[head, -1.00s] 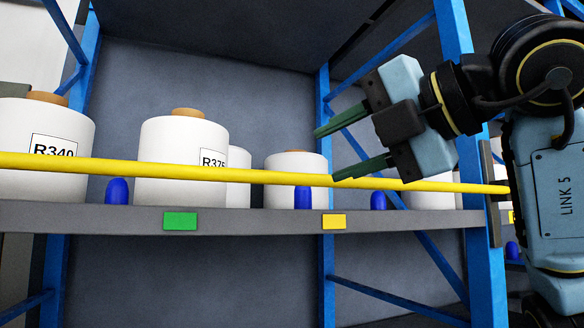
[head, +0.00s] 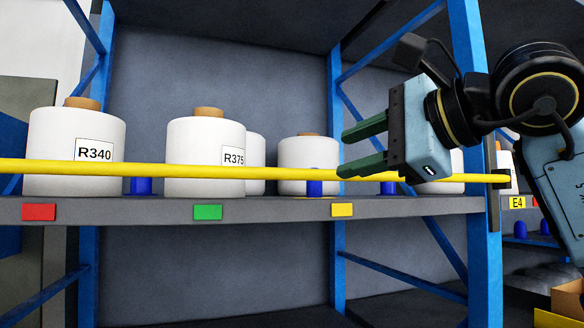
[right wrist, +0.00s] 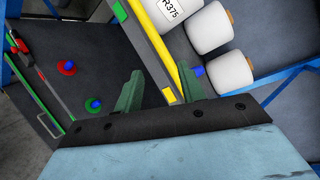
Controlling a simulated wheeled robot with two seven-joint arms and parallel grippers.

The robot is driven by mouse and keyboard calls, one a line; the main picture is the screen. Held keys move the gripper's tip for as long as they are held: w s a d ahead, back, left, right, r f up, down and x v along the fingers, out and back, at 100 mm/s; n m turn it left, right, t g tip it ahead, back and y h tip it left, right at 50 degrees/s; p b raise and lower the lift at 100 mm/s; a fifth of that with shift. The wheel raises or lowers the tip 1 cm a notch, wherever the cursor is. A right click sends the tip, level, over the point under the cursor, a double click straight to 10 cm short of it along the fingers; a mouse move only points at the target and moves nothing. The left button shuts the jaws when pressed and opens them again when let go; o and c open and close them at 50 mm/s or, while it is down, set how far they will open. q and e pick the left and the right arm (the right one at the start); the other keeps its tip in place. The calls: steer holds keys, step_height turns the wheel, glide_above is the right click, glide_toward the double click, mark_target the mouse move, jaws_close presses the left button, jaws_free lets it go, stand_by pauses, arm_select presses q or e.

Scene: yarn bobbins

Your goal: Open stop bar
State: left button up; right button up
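The yellow stop bar (head: 270,173) runs level across the front of the shelf, in front of the bobbins. Its right end meets a dark bracket on the blue upright. My right gripper (head: 363,148) is open and empty, with its green fingers one above the other, pointing left. In the head view the lower finger overlaps the bar; I cannot tell whether they touch. In the right wrist view the bar (right wrist: 163,42) runs down to the right finger of the open gripper (right wrist: 160,85), which hides part of it. My left gripper is not in view.
White bobbins R340 (head: 75,172) and R375 (head: 205,140) stand on the grey shelf (head: 270,209), with a smaller-looking bobbin (head: 308,150) to their right. Blue pegs (head: 141,186) stand between them. A blue upright (head: 484,230) stands right of the gripper.

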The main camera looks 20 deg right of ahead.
mark_target(297, 173)
steer(key=w+a+n+p, duration=0.1)
steer(key=w, duration=0.3)
steer(key=w+a+f+n+p, duration=0.1)
steer(key=w+a, duration=0.1)
steer(key=w, duration=0.2)
steer(key=w+a+f+n+p, duration=0.1)
steer(key=w+a+n, duration=0.1)
steer(key=w, duration=0.1)
steer(key=shift+w+a+f, duration=0.2)
steer(key=shift+w+f, duration=0.05)
steer(key=shift+w, duration=0.15)
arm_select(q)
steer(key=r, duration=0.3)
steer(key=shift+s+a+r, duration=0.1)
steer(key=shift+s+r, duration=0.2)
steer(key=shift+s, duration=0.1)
arm_select(e)
jaws_close()
